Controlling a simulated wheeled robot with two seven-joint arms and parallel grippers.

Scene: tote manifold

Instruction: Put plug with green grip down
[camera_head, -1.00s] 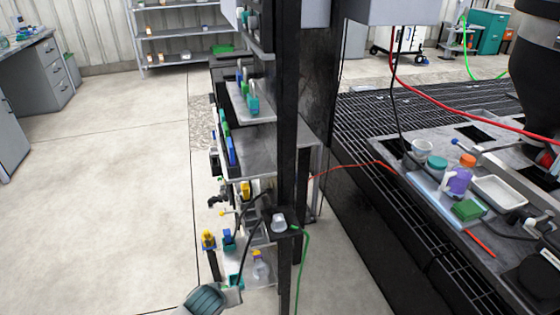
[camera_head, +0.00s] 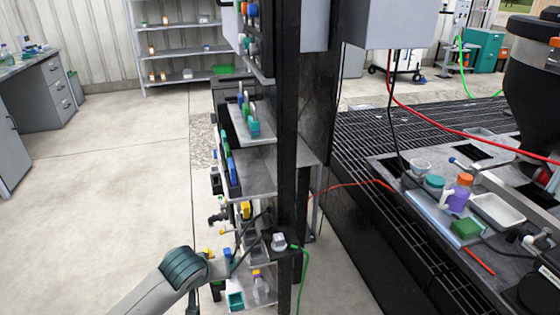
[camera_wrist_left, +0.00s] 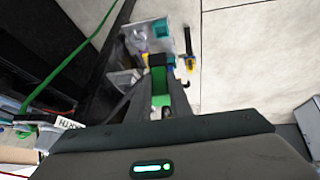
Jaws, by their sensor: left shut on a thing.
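My left arm reaches in from the lower left in the head view, and its gripper (camera_head: 226,268) is at the lower shelf of the dark rack. In the left wrist view the left gripper (camera_wrist_left: 160,108) is shut on the plug with green grip (camera_wrist_left: 160,88). The green part shows between the dark fingers, with a black part beyond it. I cannot make out the plug in the head view, and cannot tell whether it touches anything below. My right gripper is not in view.
A small shelf holds a teal container (camera_head: 236,300) and a clear bottle (camera_head: 262,287) close to the gripper. A green cable (camera_head: 303,270) hangs from a grey fitting on the rack post (camera_head: 286,200). Open floor (camera_head: 110,190) lies to the left.

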